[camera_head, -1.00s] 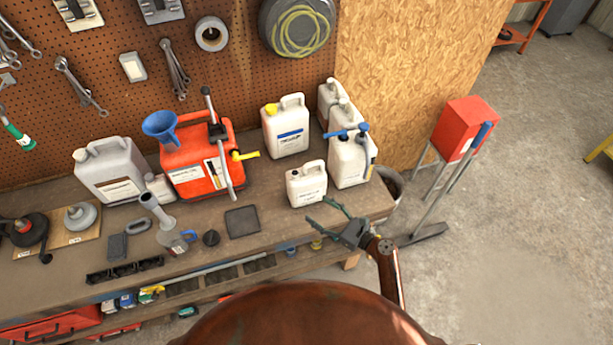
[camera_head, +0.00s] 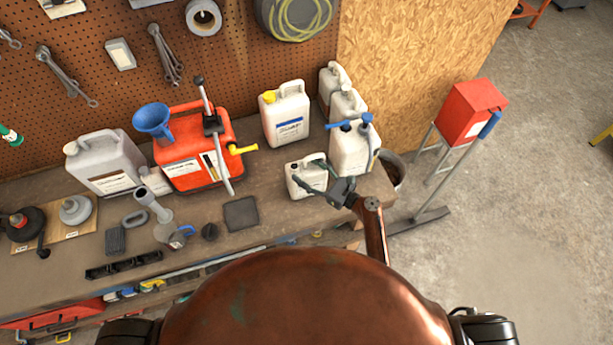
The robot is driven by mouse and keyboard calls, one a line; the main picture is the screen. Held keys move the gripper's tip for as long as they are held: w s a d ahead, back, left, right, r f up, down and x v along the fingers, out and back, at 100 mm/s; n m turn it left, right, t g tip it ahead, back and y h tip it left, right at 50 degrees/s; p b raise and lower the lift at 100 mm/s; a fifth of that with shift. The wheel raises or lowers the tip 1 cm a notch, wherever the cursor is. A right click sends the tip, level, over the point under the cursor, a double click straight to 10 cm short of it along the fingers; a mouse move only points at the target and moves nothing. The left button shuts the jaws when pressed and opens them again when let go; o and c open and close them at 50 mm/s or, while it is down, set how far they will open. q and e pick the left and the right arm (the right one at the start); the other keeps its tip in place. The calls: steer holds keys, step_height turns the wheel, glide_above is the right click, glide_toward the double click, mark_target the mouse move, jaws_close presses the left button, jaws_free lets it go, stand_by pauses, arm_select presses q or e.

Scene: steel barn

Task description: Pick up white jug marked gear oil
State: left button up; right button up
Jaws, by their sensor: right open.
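A small white jug (camera_head: 312,178) stands upright near the front right of the workbench; its label is too small to read. My right gripper (camera_head: 304,170) is open at this jug, with one finger across its front and the other near its handle. I cannot tell whether the fingers touch it. Other white jugs stand behind: one with a yellow cap (camera_head: 286,116), one with a blue pump top (camera_head: 350,152), and more at the back (camera_head: 335,82). Their labels are not readable either. My left gripper is not in view.
A red can with a blue funnel (camera_head: 196,150) and a grey jug (camera_head: 104,164) stand to the left. A dark flat pad (camera_head: 241,213) lies on the workbench (camera_head: 270,225). The pegboard (camera_head: 240,60) closes the back. A red box on a stand (camera_head: 468,112) is at right.

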steer(key=shift+x, duration=1.15)
steer(key=c, duration=0.8)
jaws_close()
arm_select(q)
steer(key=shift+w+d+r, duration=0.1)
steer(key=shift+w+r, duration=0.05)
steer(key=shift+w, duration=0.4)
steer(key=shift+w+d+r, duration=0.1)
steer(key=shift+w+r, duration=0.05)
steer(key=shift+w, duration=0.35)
